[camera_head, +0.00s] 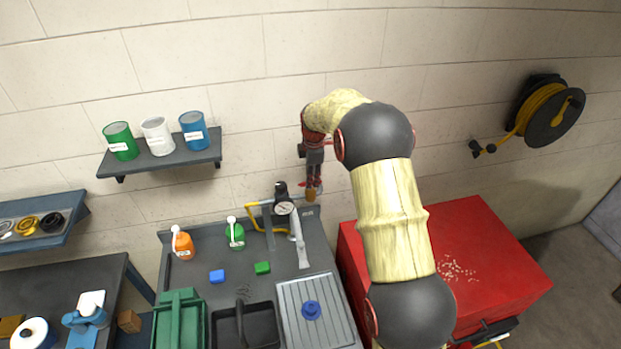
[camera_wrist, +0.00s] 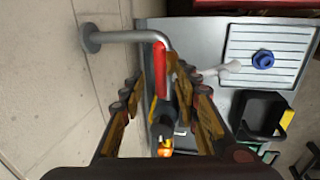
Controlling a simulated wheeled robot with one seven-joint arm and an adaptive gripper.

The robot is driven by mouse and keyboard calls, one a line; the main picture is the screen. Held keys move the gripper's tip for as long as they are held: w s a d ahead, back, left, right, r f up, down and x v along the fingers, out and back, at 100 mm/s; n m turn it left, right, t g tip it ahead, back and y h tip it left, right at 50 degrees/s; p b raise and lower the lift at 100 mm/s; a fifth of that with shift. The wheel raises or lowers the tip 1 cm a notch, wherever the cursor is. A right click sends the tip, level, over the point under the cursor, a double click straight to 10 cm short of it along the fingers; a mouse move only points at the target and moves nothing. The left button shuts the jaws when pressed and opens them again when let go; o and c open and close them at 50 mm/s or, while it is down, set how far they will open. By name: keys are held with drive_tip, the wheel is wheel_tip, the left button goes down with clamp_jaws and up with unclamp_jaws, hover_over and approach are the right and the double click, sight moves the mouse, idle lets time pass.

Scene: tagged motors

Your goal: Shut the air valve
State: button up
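The air valve's red lever (camera_wrist: 160,70) shows in the wrist view beside a grey bent pipe (camera_wrist: 115,37) that comes out of the wall. My gripper (camera_wrist: 163,80) is open, with one finger on each side of the lever; I cannot tell whether either touches it. In the head view my gripper (camera_head: 313,183) points down at the right end of the air line, above a brass-coloured fitting (camera_head: 310,196). A round pressure gauge (camera_head: 284,207) sits on the line to the left. The lever is mostly hidden by my fingers in the head view.
A grey bench below holds an orange spray bottle (camera_head: 183,245), a green one (camera_head: 235,235), small blue and green blocks, and a ribbed tray (camera_head: 315,308) with a blue knob. A red cabinet (camera_head: 490,255) stands right. A shelf with cans (camera_head: 160,157) hangs left.

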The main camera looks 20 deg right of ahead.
drive_tip(key=shift+w+f, duration=0.2)
drive_tip(key=shift+f, duration=0.8)
drive_tip(key=shift+c, duration=1.3)
clamp_jaws()
